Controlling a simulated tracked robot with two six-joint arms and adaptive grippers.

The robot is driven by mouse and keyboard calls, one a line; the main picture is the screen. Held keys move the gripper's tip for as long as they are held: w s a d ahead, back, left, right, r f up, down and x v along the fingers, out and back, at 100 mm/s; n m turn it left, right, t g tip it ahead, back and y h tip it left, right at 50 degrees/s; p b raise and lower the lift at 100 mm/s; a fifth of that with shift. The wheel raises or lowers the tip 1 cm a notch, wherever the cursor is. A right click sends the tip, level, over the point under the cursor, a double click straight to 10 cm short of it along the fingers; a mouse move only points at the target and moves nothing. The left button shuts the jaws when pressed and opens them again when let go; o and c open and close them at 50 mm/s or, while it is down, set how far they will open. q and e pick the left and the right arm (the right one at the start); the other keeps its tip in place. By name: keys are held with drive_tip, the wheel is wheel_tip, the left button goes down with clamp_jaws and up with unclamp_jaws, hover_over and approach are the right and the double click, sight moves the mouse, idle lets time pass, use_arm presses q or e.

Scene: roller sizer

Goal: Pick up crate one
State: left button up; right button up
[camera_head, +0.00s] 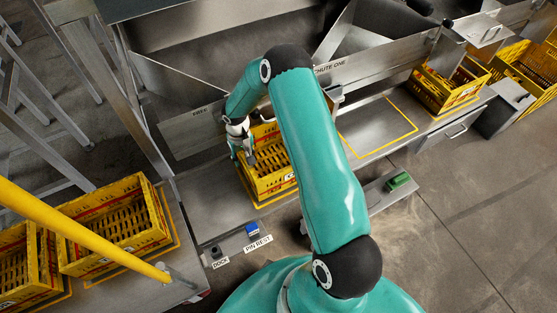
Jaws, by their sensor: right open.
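A yellow slatted crate (284,184) with red markings stands on the metal bench below the chutes. I cannot read which crate is crate one. My right gripper (243,158) is open, with its fingers pointing down at the left side of this crate, near its rim. I cannot tell whether they touch it. My right arm hides the crate's right side. My left gripper is not in view.
Yellow crates stand at left (115,222) and on the bench at right (445,92); more are at far right. A yellow outline (378,130) marks an empty bench spot. A yellow rail (80,237) crosses the lower left. A blue block (252,230) sits by the "PIN REST" label.

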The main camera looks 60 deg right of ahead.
drive_tip(key=shift+f, duration=0.4)
drive_tip(key=shift+c, duration=0.4)
clamp_jaws()
drive_tip(key=shift+r, duration=0.1)
